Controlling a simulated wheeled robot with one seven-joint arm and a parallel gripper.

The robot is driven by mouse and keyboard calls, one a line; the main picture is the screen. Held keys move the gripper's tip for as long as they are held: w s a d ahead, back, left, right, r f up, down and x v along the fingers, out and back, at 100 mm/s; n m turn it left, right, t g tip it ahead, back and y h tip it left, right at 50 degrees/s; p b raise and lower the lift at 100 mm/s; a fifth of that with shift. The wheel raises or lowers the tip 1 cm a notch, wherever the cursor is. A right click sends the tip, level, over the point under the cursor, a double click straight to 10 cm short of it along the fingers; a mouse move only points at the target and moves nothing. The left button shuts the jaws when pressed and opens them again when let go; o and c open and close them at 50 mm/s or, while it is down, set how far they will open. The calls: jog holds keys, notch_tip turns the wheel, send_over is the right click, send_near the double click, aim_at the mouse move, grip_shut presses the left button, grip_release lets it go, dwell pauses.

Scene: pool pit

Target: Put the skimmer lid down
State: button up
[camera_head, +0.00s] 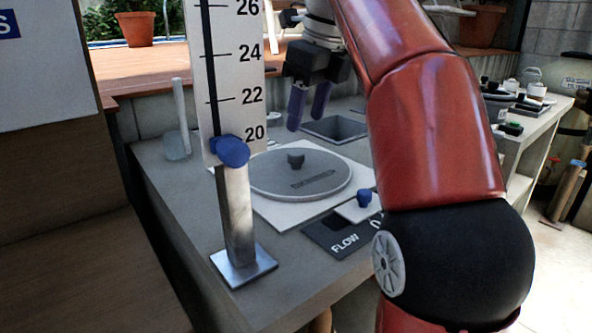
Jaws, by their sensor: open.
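The skimmer lid (268,176) is a round grey disc with a dark knob (295,160) in its middle and a dark slot-like mark to the right of it. It lies flat over a pale square plate (283,214) on the grey counter. My gripper (308,110) points downward with its two purple fingers apart and nothing between them. It is above the counter, higher in the picture than the knob and apart from it. What is under the lid is hidden.
An upright numbered gauge (224,60) with a blue knob (229,151) stands on a metal post in front left. A FLOW panel (341,234) with a blue-knobbed slider (362,203) is at the front. My arm hides part of the right.

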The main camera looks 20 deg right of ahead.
aim_at(296, 153)
jog(key=shift+m, duration=0.4)
jog(key=b+x, duration=0.1)
jog(key=x, duration=0.1)
jog(key=b+x, duration=0.1)
jog(key=x, duration=0.2)
jog(key=b+x, duration=0.1)
jog(key=x, duration=0.2)
jog(key=shift+w+d+r+b, duration=0.1)
jog(key=shift+w+b, duration=0.2)
jog(key=shift+b, duration=0.05)
jog(key=shift+r, duration=0.1)
grip_shut()
